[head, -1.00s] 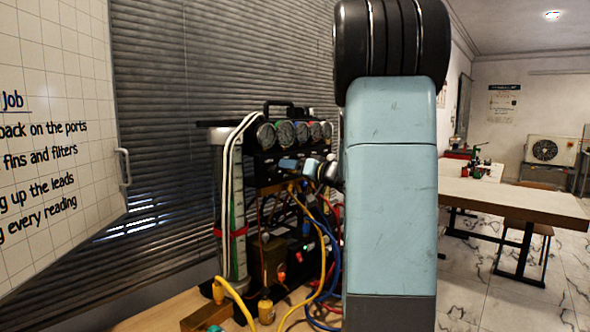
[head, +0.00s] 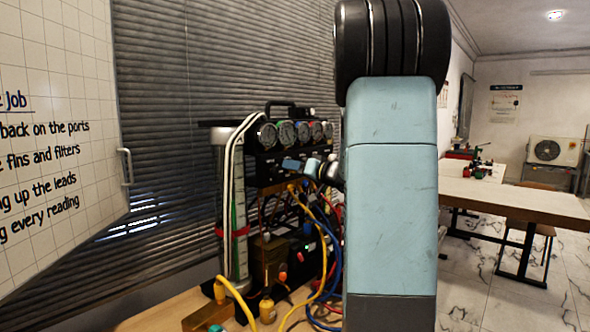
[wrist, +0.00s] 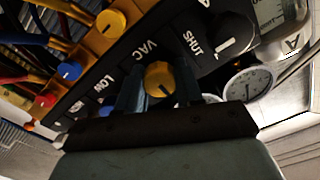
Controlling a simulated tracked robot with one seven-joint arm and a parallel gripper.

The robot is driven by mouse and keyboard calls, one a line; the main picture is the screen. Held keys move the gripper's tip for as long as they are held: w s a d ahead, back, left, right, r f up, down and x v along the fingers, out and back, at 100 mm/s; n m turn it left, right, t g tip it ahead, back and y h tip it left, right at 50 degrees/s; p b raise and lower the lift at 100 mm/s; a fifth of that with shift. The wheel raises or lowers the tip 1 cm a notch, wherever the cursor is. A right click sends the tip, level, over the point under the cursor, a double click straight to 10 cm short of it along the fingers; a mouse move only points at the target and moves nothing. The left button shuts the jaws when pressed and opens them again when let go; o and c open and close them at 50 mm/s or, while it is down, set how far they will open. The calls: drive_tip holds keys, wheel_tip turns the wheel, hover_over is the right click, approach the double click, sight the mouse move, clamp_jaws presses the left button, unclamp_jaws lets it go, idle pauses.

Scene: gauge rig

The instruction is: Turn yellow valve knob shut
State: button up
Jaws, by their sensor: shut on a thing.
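The yellow valve knob (wrist: 159,78) sits on the black gauge panel between the printed words VAC and SHUT in the wrist view. A dark pointer line runs down its face. My gripper (wrist: 158,85) is shut on it, one blue finger on each side. In the head view my gripper (head: 311,167) is at the front of the gauge rig (head: 270,170), below the dials. The knob cannot be made out there, and my arm covers the rig's right part.
A black knob (wrist: 234,35) and a white dial (wrist: 247,84) are close to my gripper. A yellow hose (head: 322,260) and a blue hose (head: 336,265) hang below. A whiteboard (head: 60,130) stands left. A table (head: 515,192) stands right.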

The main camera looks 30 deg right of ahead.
drive_tip(key=shift+d, duration=0.1)
drive_tip(key=m, duration=0.4)
drive_tip(key=shift+f+m, duration=0.1)
drive_tip(key=shift+m, duration=0.3)
drive_tip(key=m, duration=0.4)
drive_tip(key=shift+m, duration=0.3)
drive_tip(key=m, duration=0.4)
drive_tip(key=shift+d+f, duration=0.1)
drive_tip(key=shift+f, duration=0.05)
drive_tip(key=shift+f+m, duration=0.1)
drive_tip(key=shift+m, duration=2.1)
drive_tip(key=o, duration=0.9)
drive_tip(key=shift+c, duration=0.2)
drive_tip(key=shift+o, duration=0.9)
drive_tip(key=shift+s, duration=0.1)
